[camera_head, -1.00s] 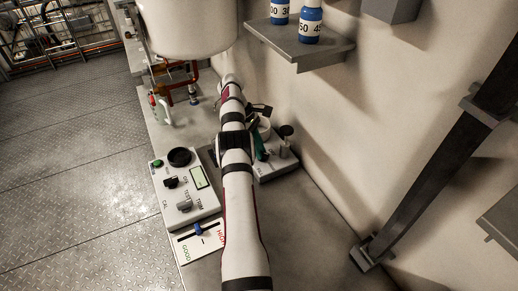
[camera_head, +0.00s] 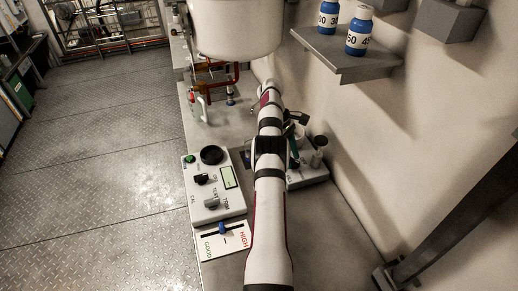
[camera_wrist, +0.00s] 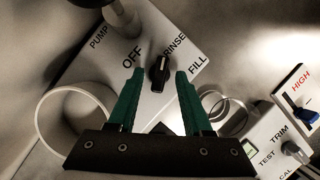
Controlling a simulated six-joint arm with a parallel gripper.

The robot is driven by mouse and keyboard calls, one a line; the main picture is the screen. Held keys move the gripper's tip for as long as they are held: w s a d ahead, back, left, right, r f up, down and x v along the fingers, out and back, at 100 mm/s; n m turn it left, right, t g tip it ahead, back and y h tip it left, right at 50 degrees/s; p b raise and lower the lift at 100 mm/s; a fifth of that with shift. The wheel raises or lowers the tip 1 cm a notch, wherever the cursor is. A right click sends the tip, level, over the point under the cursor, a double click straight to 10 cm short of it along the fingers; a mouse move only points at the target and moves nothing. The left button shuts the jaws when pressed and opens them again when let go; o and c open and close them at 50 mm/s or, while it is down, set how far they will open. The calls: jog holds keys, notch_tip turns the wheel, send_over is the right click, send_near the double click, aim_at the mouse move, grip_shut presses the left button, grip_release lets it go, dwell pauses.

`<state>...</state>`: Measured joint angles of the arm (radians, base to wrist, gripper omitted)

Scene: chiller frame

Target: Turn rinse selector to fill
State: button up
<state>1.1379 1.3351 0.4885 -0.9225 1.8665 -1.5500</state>
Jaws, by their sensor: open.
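The rinse selector is a black knob (camera_wrist: 157,73) on a light panel in the wrist view, with OFF, RINSE and FILL printed around it. Its narrow end with a pale mark points up toward RINSE. My gripper (camera_wrist: 161,79) has green fingers, open, one on each side of the knob in the picture; I cannot tell whether they touch it. In the head view, the selector's box (camera_head: 316,176) is partly behind my arm, and the knob is hidden. A green finger (camera_head: 294,152) shows beside the arm.
A panel with knobs and a display (camera_head: 213,190) stands left of my arm, with a GOOD/HIGH slider plate (camera_head: 236,241) below it. A white vessel (camera_head: 235,30) and a shelf with blue bottles (camera_head: 345,66) are above.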

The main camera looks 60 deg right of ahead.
jog(key=n, duration=0.1)
jog(key=n+h, duration=0.1)
jog(key=n, duration=0.2)
jog(key=shift+a+r+n+h, duration=0.1)
jog(key=shift+a+n+h, duration=0.2)
jog(key=shift+h, duration=0.1)
jog(key=n, duration=0.2)
jog(key=n+t+h, duration=0.1)
jog(key=n, duration=0.1)
jog(key=shift+s+a+n+h, duration=0.15)
jog(key=shift+n+h, duration=0.15)
jog(key=w+a+r+n, duration=0.1)
jog(key=w+a+r, duration=0.1)
jog(key=r, duration=0.5)
jog(key=w+a+r, duration=0.2)
jog(key=r, duration=0.5)
jog(key=w+a+r+m+t, duration=0.1)
jog(key=w+a+r+m, duration=0.1)
jog(key=a, duration=0.6)
jog(key=w+a+r+m+t, duration=0.1)
jog(key=w+a+r+m, duration=0.1)
jog(key=w+a, duration=0.3)
jog(key=a, duration=0.4)
jog(key=shift+w+r, duration=0.15)
jog(key=shift+r, duration=0.15)
